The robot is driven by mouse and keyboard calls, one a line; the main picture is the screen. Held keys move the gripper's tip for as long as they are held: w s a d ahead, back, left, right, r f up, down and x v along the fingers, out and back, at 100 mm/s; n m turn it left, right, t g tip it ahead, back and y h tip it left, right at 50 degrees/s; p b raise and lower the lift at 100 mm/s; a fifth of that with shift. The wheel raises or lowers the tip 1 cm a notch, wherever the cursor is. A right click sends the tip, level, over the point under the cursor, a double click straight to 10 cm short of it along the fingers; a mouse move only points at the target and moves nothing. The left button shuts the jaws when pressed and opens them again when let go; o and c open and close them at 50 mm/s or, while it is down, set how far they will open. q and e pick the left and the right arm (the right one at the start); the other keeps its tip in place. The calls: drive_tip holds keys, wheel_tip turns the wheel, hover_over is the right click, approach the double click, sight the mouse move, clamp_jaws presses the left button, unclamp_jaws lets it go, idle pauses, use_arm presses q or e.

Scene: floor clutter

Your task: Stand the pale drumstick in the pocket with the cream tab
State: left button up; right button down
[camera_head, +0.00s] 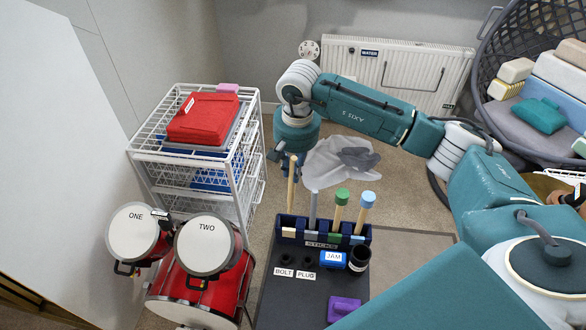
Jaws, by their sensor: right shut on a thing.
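The pale drumstick (291,188) is upright, and my right gripper (284,160) is shut on it near its top. Its lower end meets the leftmost pocket of the dark blue stick holder (322,245), the one with the cream tab (289,232). How deep it sits in the pocket cannot be told. A grey stick (312,208), a green-tipped stick (338,215) and a blue-tipped stick (362,213) stand in the other pockets, to the right. My left gripper is not in view.
Drums marked ONE (133,232) and TWO (204,245) stand at the left. A white wire drawer rack (188,157) is behind them. A blue JAM block (333,260), a black cup (359,258) and a purple block (343,308) sit in front of the holder. Grey cloth (340,160) lies behind.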

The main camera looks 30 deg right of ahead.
drive_tip(key=b, duration=0.2)
hover_over(293, 197)
drive_tip(key=shift+s+a+f, duration=0.1)
drive_tip(key=shift+s+f, duration=0.05)
drive_tip(key=shift+f, duration=0.9)
drive_tip(key=shift+s+a+f, duration=0.1)
drive_tip(key=shift+f, duration=0.9)
drive_tip(key=shift+d+f+b, duration=0.1)
drive_tip(key=shift+f+b, duration=3.2)
drive_tip(key=shift+f, duration=0.55)
drive_tip(key=c, duration=1.6)
unclamp_jaws()
drive_tip(key=r, duration=0.4)
drive_tip(key=s+r, duration=0.1)
drive_tip(key=r, duration=0.7)
drive_tip(key=shift+s, duration=0.2)
